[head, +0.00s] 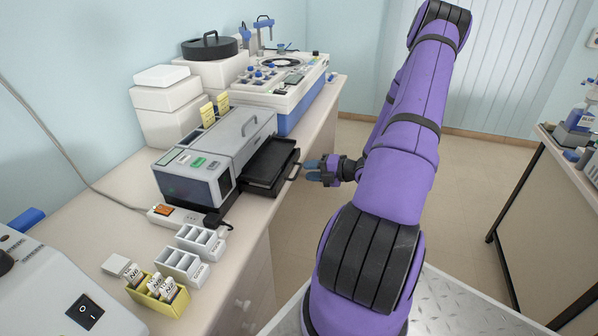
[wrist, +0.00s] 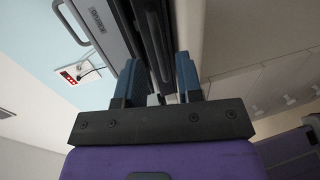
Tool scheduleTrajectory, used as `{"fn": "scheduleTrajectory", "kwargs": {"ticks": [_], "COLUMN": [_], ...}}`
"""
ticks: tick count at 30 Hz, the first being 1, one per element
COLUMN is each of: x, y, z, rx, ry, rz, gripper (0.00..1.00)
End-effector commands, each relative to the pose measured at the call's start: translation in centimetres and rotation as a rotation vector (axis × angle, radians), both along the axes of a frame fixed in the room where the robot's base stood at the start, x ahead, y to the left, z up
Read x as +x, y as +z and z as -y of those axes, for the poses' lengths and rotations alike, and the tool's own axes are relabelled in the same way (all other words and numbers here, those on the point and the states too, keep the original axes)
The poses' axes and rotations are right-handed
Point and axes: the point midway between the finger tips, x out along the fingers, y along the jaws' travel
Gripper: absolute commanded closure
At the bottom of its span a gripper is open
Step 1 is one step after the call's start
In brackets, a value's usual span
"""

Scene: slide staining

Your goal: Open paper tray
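The black paper tray (head: 268,166) sticks out from the side of the grey and white machine (head: 215,150) on the counter, with a thin handle (head: 294,172) at its outer end. My gripper (head: 311,170) is just to the right of that handle, its blue fingers pointing at it. In the wrist view my gripper (wrist: 157,78) has its two fingers well apart, with dark tray edges (wrist: 153,45) seen beyond and between them. The fingers look empty and apart from the handle. Whether a fingertip touches the tray is hard to tell.
A blue and white device (head: 290,85) stands behind the machine. A power strip (head: 180,217), white slide racks (head: 190,255) and a yellow rack (head: 158,292) lie in front. The floor (head: 460,190) right of the counter is free; another table (head: 570,170) stands at right.

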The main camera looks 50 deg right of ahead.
Motion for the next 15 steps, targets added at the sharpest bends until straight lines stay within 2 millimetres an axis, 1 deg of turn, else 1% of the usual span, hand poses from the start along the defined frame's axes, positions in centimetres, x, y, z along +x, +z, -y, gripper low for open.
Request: {"fn": "scheduleTrajectory", "kwargs": {"ticks": [1,6,10,15], "x": [0.8,2.8,3.6,3.9], "y": [-0.2,-0.7,-0.9,-0.9], "z": [-0.4,-1.2,-1.5,-1.6], "rx": [0.001,-0.001,0.0,0.0], "ry": [0.001,0.002,0.0,0.0], "rz": [0.0,0.0,0.0,0.0], "gripper": [0.67,0.67,0.67,0.67]}}
